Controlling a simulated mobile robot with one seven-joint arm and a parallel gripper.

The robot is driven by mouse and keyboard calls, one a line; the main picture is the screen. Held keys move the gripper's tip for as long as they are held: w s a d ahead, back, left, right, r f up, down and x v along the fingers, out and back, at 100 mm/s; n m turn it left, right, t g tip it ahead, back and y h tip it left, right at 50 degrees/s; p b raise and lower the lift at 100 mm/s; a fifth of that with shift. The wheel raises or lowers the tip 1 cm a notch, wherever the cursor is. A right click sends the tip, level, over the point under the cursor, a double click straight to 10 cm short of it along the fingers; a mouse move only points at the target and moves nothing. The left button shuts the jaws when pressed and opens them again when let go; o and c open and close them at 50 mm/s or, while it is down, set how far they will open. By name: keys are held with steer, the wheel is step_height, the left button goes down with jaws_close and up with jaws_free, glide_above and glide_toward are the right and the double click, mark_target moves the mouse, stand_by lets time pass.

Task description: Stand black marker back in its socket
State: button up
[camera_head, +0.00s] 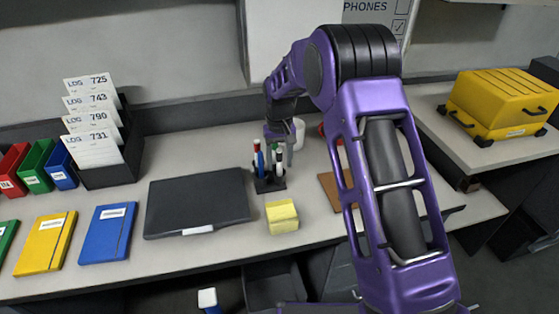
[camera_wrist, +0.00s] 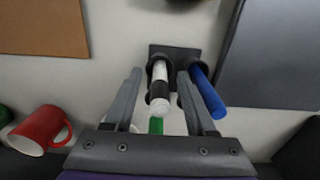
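The black marker holder (camera_head: 270,185) stands on the desk behind the yellow sticky notes, with several markers in it. In the wrist view the holder (camera_wrist: 175,52) lies beyond my fingertips. A white marker with a black band (camera_wrist: 159,88), apparently the black marker, shows between my fingers and in the holder. It slants, and I cannot tell if it is fully seated. A blue marker (camera_wrist: 207,93) is just right of it. A green end (camera_wrist: 156,125) shows nearer. My gripper (camera_head: 279,140) is over the holder, its fingers (camera_wrist: 160,76) apart on either side of the white marker with visible gaps.
A dark closed laptop-like slab (camera_head: 195,200) lies left of the holder. Yellow sticky notes (camera_head: 282,216) lie in front. A brown board (camera_head: 332,190) is to the right. A red mug (camera_wrist: 42,130) shows in the wrist view. A white cup (camera_head: 298,132) stands behind.

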step_height(320, 180, up, 17)
steer(key=p, duration=0.1)
steer(key=shift+r+p, duration=0.2)
steer(key=shift+p, duration=0.1)
steer(key=shift+s, duration=0.15)
stand_by(0.6)
